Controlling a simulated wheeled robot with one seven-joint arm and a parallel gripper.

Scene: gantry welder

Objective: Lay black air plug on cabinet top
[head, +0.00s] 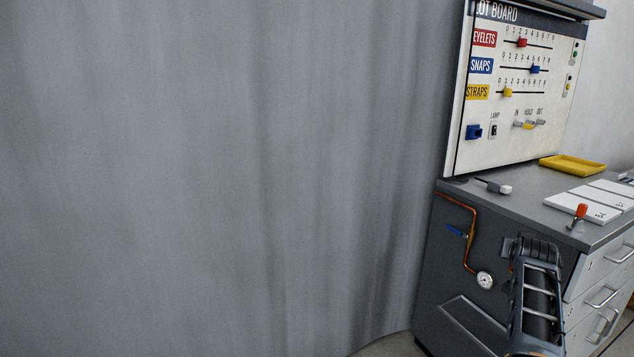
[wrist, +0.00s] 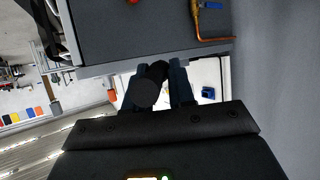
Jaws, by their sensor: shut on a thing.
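My gripper (wrist: 156,86) is shut on the black air plug (wrist: 147,92), whose round dark end shows between the fingers in the wrist view. In the head view my gripper (head: 532,247) is in front of the cabinet's side, near the level of its top edge. The plug cannot be made out there. The grey cabinet top (head: 530,198) carries several things and has bare patches near its front left. In the wrist view the cabinet's dark side (wrist: 150,28) fills the top.
On the cabinet top are a grey connector (head: 495,186), a red-orange handled tool (head: 579,214), white cards (head: 583,207) and a yellow tray (head: 572,165). The pilot board (head: 510,110) stands behind. A copper pipe (head: 470,245) with gauge (head: 485,280) runs on the side. A grey curtain (head: 220,180) hangs left.

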